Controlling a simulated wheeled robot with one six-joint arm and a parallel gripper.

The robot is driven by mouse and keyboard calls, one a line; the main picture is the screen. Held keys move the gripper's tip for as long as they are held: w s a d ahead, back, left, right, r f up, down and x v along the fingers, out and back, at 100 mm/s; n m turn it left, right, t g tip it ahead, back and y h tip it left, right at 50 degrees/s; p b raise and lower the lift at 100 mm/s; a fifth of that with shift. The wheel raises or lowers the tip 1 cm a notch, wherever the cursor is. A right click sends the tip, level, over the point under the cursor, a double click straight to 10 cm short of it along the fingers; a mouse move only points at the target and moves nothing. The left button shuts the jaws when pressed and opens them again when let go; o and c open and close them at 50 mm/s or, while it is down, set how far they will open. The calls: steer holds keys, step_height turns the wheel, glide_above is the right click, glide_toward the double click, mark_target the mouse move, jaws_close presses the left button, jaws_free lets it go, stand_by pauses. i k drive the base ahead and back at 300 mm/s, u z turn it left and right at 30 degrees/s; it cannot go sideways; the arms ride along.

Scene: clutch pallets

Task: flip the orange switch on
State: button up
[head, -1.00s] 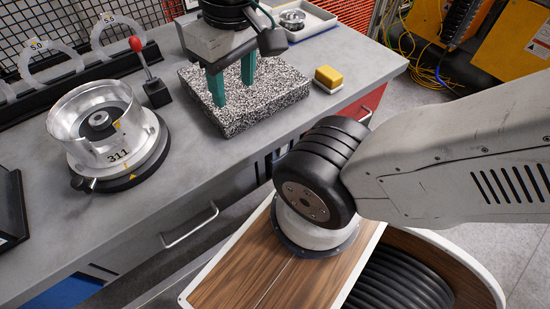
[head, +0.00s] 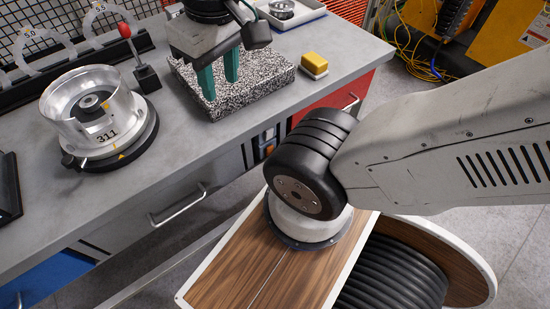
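A small orange switch (head: 267,151) shows in the panel on the bench's front face, just left of my arm's black joint.
The grey bench (head: 190,140) holds a metal ring fixture marked 311 (head: 95,115), a red-knobbed lever (head: 146,75), a yellow block (head: 315,64) and a white tray (head: 310,14). A drawer handle (head: 178,205) juts from its front. Grey floor shows at right.

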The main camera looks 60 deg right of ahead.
mark_target(269, 151)
steer(key=u, duration=0.1)
steer(key=k, duration=0.3)
steer(key=z, duration=0.65)
steer(key=i, duration=0.45)
steer(key=z, duration=0.05)
steer(key=k, duration=1.15)
